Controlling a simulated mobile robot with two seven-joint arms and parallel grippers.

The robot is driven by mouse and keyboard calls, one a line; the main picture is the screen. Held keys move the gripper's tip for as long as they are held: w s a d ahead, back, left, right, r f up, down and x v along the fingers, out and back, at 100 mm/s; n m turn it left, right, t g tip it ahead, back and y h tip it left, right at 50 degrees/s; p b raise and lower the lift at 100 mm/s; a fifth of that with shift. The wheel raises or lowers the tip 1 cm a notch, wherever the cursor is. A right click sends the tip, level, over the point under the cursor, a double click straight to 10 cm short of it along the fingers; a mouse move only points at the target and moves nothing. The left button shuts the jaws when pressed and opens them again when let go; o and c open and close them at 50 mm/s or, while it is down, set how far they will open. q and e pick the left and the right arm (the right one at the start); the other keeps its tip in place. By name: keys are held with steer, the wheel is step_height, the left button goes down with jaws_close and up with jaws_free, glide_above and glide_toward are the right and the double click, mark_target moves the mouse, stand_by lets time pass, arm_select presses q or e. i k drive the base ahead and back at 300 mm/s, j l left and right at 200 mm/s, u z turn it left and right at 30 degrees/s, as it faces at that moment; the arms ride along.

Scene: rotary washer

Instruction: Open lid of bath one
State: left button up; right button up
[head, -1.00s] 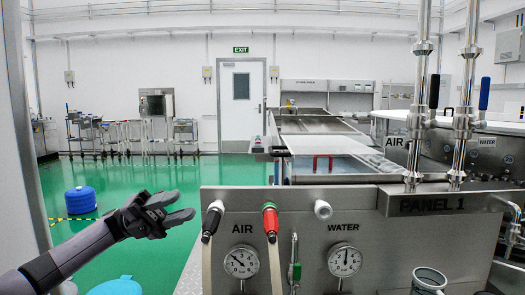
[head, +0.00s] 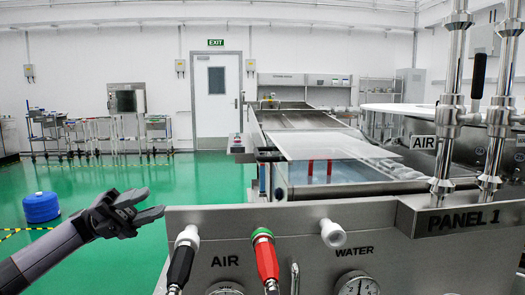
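A bath (head: 278,178) with bluish water stands behind the steel panel (head: 300,212) marked PANEL 1. A flat, pale, translucent sheet that looks like its lid (head: 325,146) lies level over it. Two red uprights (head: 329,168) show beneath the sheet. I cannot read a number on this bath. My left gripper (head: 156,202) is in front, left of the panel's top edge, with its two fingers apart and nothing between them. It appears well short of the lid and touches nothing I can make out. My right gripper is out of view.
White, red-and-green and black hose fittings (head: 265,252) stick out of the panel front. Steel pipes with valves (head: 449,110) rise at right. A round pale cover (head: 425,110) lies beyond them. A blue drum (head: 41,207) stands on the open green floor at left.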

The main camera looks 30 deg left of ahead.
mark_target(276, 143)
steer(key=i+j+z, duration=0.15)
steer(key=j+z, duration=0.8)
steer(key=j, duration=0.25)
